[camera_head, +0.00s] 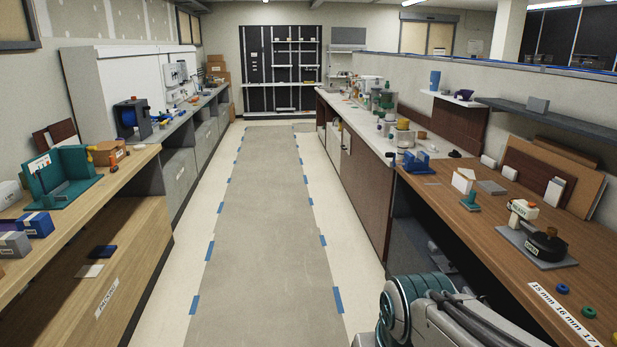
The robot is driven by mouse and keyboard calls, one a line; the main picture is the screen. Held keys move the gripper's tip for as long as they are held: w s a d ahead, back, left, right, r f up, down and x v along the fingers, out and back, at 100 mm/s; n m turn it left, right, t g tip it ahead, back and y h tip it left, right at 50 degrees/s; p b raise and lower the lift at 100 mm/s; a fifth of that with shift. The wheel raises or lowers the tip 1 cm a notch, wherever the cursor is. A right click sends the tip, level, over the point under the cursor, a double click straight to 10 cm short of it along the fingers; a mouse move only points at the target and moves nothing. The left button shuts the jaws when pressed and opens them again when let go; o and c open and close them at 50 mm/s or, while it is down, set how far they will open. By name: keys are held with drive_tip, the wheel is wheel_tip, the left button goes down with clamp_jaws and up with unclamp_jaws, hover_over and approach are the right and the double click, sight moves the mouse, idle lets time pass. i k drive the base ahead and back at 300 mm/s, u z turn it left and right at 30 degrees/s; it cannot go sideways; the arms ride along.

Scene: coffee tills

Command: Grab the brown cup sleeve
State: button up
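I cannot make out a brown cup sleeve for sure in the head view. A small tan-yellow item (403,124) sits among containers on the white counter (372,135) at the right, too small to identify. Part of my own arm, teal and grey, shows at the bottom right beside the right wooden bench. My gripper is not in view.
A clear grey floor strip (265,220) edged with blue tape marks runs down the aisle. The right wooden bench (450,200) holds a black round device (543,243), a blue fixture (417,162) and small blocks. A black shelving rack (280,65) stands at the far end.

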sight(422, 135)
drive_tip(key=i, duration=3.95)
drive_tip(key=z, duration=1)
drive_tip(key=k, duration=1.05)
drive_tip(key=u, duration=1.05)
drive_tip(key=i, duration=1.9)
